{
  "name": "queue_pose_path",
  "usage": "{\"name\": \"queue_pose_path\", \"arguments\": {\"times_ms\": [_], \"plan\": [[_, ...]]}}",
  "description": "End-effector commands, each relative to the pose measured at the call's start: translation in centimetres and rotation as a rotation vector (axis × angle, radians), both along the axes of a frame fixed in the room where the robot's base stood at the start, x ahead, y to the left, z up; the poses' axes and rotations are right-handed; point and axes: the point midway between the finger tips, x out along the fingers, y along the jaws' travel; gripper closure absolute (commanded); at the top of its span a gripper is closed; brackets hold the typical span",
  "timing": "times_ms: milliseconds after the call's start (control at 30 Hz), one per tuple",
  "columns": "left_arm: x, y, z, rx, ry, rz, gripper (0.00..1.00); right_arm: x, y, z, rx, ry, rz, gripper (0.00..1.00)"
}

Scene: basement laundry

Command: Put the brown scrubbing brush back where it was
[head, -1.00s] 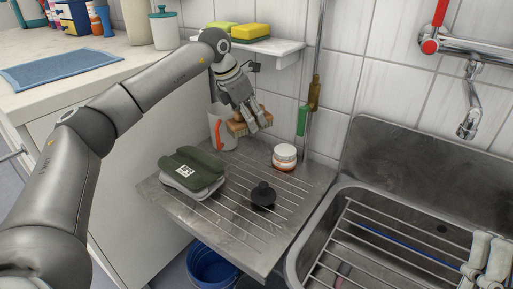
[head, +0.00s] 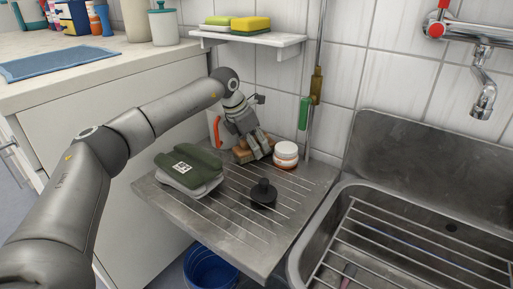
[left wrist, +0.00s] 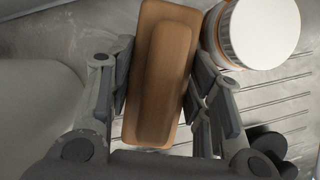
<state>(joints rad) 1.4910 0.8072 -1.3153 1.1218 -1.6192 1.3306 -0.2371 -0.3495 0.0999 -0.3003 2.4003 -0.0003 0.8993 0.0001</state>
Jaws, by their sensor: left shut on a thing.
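The brown scrubbing brush (left wrist: 160,75) has a wooden back and lies between the fingers of my left gripper (left wrist: 163,95) in the left wrist view. The gripper is shut on it. In the head view my left gripper (head: 254,152) is low over the back of the metal drainboard (head: 232,232), and the brush (head: 241,156) shows partly behind its fingers. The brush is at or just above the drainboard surface; I cannot tell if it touches. A white jar with an orange base (head: 286,155) stands close to its right. My right gripper is not in view.
A dark green item with a label (head: 190,165) lies at the drainboard's left, and a black knobbed stopper (head: 263,192) sits mid-board. A white container with an orange handle (head: 216,131) stands behind. The sink (head: 350,190) is at right. The front of the drainboard is clear.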

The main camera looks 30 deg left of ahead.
Motion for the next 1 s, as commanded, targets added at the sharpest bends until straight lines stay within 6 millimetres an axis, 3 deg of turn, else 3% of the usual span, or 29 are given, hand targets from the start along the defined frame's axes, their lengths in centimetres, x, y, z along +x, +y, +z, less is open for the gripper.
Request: {"name": "queue_pose_path", "arguments": {"times_ms": [400, 433, 600, 1000], "plan": [[0.64, -0.15, -0.46, -0.002, -0.005, 0.000, 0.76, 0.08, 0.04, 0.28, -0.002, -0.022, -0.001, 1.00], [0.64, -0.14, -0.53, -0.001, -0.005, -0.001, 0.53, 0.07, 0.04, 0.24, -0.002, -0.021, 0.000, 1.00], [0.64, -0.14, -0.50, -0.001, -0.005, -0.001, 0.33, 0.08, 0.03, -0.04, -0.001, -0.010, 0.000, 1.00], [0.56, -0.08, 0.22, -0.001, -0.006, 0.000, 0.33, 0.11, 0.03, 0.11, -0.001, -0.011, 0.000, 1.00]]}}
